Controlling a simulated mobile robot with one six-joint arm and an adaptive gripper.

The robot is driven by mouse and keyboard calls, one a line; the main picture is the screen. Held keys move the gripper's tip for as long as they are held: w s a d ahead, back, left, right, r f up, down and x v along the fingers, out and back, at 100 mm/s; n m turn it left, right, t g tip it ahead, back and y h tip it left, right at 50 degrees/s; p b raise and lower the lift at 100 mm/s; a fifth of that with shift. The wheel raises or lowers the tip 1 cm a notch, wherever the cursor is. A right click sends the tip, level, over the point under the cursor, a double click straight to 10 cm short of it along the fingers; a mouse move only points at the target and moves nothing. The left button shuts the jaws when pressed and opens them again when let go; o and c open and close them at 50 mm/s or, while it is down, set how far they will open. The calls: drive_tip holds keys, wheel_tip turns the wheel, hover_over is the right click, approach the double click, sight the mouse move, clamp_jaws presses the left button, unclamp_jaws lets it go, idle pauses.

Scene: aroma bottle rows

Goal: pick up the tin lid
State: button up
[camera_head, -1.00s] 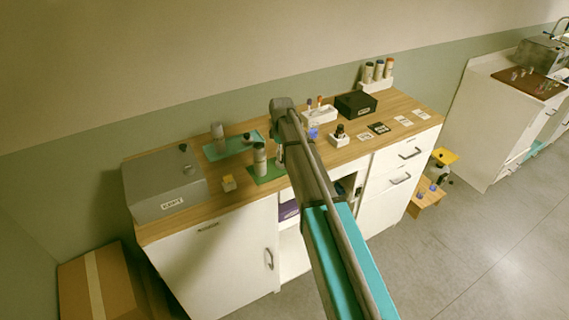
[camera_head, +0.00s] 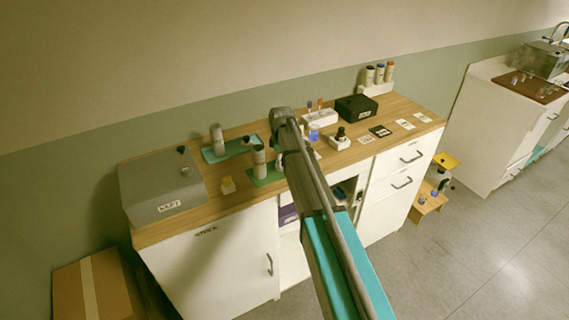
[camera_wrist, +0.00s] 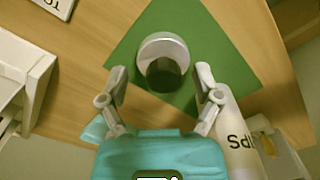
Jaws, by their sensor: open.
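The tin lid (camera_wrist: 155,47), a round pale metal disc with a dark upright knob, lies on a green mat (camera_wrist: 212,45) in the wrist view. My gripper (camera_wrist: 162,82) is open above it, a finger to each side of the knob, and no contact shows. In the head view my gripper (camera_head: 280,160) is mostly hidden by my arm, over the same green mat (camera_head: 265,181). The lid there is hidden or too small to tell.

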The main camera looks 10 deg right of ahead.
drive_tip(key=c, duration=0.9)
drive_tip(key=shift+r, duration=0.15)
wheel_tip(320, 180, up, 3)
drive_tip(key=p, duration=0.3)
drive_tip(key=s+r+p, duration=0.3)
drive_tip(key=s, duration=0.1)
drive_tip(key=s+a+r+p, duration=0.1)
drive_tip(key=s+r+p, duration=0.2)
drive_tip(key=s, duration=0.2)
drive_tip(key=s+r+p, duration=0.3)
drive_tip(key=s+p, duration=0.1)
drive_tip(key=s, duration=0.1)
drive_tip(key=shift+a+r, duration=0.25)
drive_tip(key=shift+r, duration=0.1)
drive_tip(key=shift+w, duration=0.1)
